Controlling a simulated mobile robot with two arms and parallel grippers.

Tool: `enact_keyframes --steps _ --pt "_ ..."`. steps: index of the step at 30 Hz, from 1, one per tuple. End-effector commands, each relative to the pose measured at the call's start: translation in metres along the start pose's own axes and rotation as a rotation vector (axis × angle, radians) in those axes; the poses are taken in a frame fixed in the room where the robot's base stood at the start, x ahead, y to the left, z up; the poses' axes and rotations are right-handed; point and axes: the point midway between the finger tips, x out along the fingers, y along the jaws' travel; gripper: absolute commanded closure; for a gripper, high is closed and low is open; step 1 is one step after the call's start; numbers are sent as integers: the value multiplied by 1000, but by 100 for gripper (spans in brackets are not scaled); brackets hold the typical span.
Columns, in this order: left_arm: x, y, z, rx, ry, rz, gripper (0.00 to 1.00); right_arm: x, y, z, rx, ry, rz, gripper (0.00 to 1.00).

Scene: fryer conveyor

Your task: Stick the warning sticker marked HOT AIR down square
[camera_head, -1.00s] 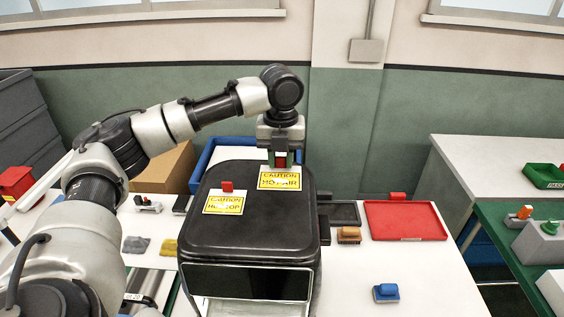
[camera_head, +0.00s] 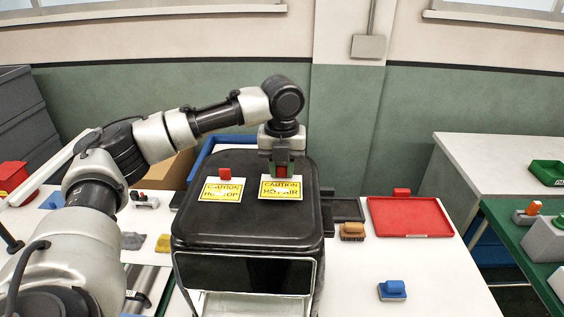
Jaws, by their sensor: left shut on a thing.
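The yellow HOT AIR sticker (camera_head: 281,190), with a white border, is on or just above the top of the black fryer (camera_head: 248,222), toward its right back. I cannot tell whether it touches the lid. My left gripper (camera_head: 281,171) points down behind it, shut on the red tab at the sticker's back edge. A second caution sticker (camera_head: 221,190), reading something like HOT TOP, lies to the left on the same lid, with its own red tab (camera_head: 225,174). My right gripper is not in view.
A red tray (camera_head: 409,218) lies on the white table to the right. A brown-topped block (camera_head: 352,231) and a blue block (camera_head: 392,290) stand there too. A blue bin (camera_head: 205,152) and a cardboard box are behind the fryer.

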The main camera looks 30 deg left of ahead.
Motion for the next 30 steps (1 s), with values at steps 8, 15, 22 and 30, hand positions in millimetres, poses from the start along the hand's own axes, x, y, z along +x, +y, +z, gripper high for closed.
enact_keyframes --steps 8,15,22,30 --pt "0 0 0 0 -1 0 91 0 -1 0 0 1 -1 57" --pt "0 0 0 0 -1 0 91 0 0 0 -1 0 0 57" --pt "0 0 0 0 0 0 91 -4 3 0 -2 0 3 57" --pt "1 0 0 0 0 1 91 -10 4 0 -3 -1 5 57"
